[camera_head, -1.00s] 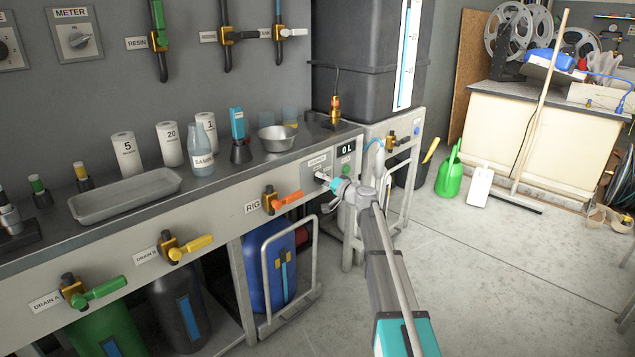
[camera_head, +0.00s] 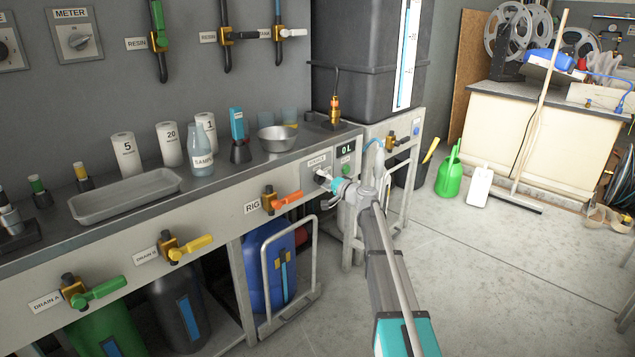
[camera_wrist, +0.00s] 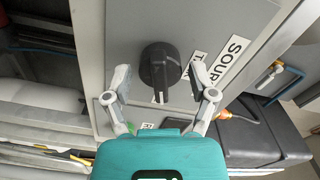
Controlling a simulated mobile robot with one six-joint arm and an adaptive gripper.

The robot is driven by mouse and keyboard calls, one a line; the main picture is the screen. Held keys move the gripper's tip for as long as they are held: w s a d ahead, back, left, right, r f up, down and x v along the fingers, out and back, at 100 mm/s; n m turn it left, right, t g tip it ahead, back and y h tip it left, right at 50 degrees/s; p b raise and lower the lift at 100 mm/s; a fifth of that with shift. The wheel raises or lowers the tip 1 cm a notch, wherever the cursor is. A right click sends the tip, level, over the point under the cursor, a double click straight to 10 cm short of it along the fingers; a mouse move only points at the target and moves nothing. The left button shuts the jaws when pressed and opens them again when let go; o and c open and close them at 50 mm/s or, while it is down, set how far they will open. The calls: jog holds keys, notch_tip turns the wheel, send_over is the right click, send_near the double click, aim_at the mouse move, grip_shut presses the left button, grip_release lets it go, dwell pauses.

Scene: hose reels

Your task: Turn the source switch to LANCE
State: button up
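The source switch (camera_wrist: 158,66) is a round black knob with a raised grip on a grey panel, in the upper middle of the wrist view. A pale mark on the grip points to the bottom of that picture. My gripper (camera_wrist: 160,76) is open, one finger on each side of the knob, with visible gaps on both sides. Another label is partly hidden by the right finger; I cannot read LANCE. In the head view, the switch panel (camera_head: 317,170) is at the bench's right end, with my gripper (camera_head: 326,183) at its front.
The orange RIG valve handle (camera_head: 287,200) sticks out left of my gripper. A "0 L" display (camera_head: 347,149) is just right of the switch. A metal cart frame (camera_head: 316,262) and blue drum (camera_head: 264,262) stand below.

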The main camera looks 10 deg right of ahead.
dwell(0.4)
jog(key=shift+s, duration=0.1)
jog(key=v, duration=1.1)
jog(key=shift+s+d, duration=0.2)
jog(key=shift+s, duration=0.1)
jog(key=s+a+f+n+g+h+p, duration=0.15)
jog(key=s+a+f+n+g, duration=0.3)
jog(key=s, duration=0.45)
jog(key=s+a+f+n+g+h+p, duration=0.1)
jog(key=s+a+f+g+p, duration=0.3)
jog(key=s+a, duration=0.45)
jog(key=s+d+f+n+g+h+p, duration=0.1)
jog(key=s+d+g+h+p, duration=0.2)
jog(key=s, duration=0.6)
jog(key=s+d+n+g+h, duration=0.1)
jog(key=s+g+h, duration=0.3)
jog(key=s, duration=0.5)
jog(key=shift+m+t+h, duration=0.25)
jog(key=shift+t+h, duration=0.2)
jog(key=shift+h, duration=0.1)
notch_tip(320, 180, up, 37)
jog(key=p, duration=3.7)
jog(key=shift+w+a+p, duration=0.15)
jog(key=shift+a+p, duration=0.05)
jog(key=shift+p, duration=0.2)
